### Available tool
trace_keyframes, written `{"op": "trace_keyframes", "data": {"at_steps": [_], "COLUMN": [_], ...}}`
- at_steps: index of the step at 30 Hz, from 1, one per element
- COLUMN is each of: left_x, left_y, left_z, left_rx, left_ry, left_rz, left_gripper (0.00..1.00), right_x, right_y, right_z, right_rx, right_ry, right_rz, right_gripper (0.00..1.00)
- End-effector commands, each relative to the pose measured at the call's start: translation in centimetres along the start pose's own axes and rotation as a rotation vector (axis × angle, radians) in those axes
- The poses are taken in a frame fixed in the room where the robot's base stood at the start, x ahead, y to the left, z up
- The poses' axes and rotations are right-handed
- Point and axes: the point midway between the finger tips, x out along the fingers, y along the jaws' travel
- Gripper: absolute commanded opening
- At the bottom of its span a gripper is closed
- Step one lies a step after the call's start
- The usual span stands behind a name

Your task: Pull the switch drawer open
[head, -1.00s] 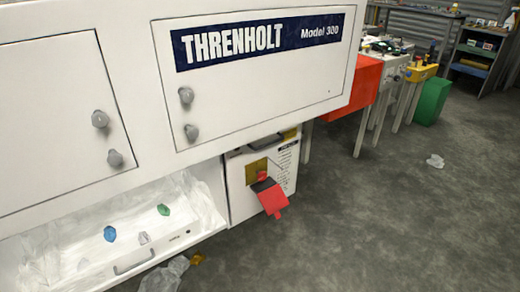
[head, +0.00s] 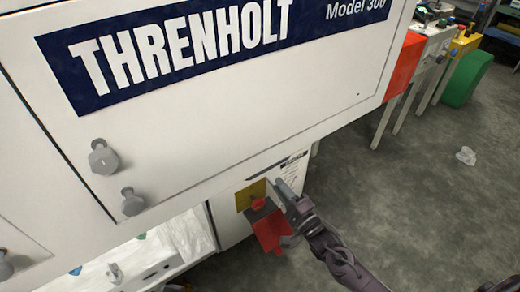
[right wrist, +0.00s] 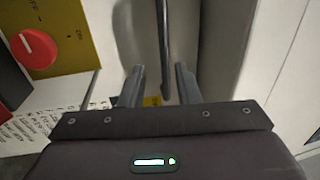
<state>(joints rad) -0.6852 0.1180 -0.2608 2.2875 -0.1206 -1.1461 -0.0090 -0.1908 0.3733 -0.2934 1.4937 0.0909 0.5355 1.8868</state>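The switch drawer (head: 227,220) is the white front low under the big cabinet, with a yellow plate (head: 243,197), a red knob (head: 258,203) and a hanging red flap (head: 268,236). The drawer looks closed. My right gripper (head: 284,214) is at its front, just right of the knob. In the right wrist view my right gripper (right wrist: 160,86) is open, its two fingers apart. The red knob (right wrist: 34,49) shows at left there. My left gripper is not clearly visible.
The white cabinet (head: 230,100) overhangs the drawer, with grey knobs (head: 103,157) on its door. An open tray (head: 180,240) lined with plastic is at lower left. Grey floor (head: 420,200) to the right is mostly free, with a crumpled scrap (head: 466,156) on it.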

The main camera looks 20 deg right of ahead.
Motion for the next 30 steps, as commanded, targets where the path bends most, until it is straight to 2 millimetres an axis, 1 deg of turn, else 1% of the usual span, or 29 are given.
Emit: {"op": "trace_keyframes", "data": {"at_steps": [4, 8, 12, 16, 21, 27, 28, 30], "left_x": [0.3, 0.8, 1.0, 1.0, 0.9, 0.8, 0.8, 0.8], "left_y": [0.3, 0.7, 1.1, 1.2, 1.3, 1.4, 1.4, 1.5], "left_z": [0.6, 0.9, 0.5, 0.0, -0.3, -0.3, -0.2, -0.2], "left_rx": [0.0, 0.005, 0.015, 0.022, 0.024, 0.023, 0.023, 0.023], "left_ry": [-0.007, 0.002, 0.037, 0.067, 0.087, 0.086, 0.085, 0.084], "left_rz": [0.006, 0.015, 0.023, 0.025, 0.028, 0.03, 0.03, 0.031], "left_gripper": [0.36, 0.36, 0.36, 0.36, 0.36, 0.36, 0.36, 0.36], "right_x": [1.1, 3.2, 5.5, 7.0, 7.8, 7.8, 7.8, 7.8], "right_y": [-0.1, -0.2, -0.2, -0.3, -0.3, -0.3, -0.3, -0.3], "right_z": [-0.1, -0.1, -0.1, -0.1, -0.1, -0.1, -0.1, -0.1], "right_rx": [0.019, 0.017, 0.016, 0.016, 0.017, 0.017, 0.017, 0.016], "right_ry": [-0.006, -0.005, -0.004, -0.004, -0.004, -0.004, -0.004, -0.004], "right_rz": [-0.019, -0.02, -0.019, -0.018, -0.015, -0.014, -0.015, -0.015], "right_gripper": [0.29, 0.29, 0.29, 0.29, 0.29, 0.29, 0.28, 0.19]}}
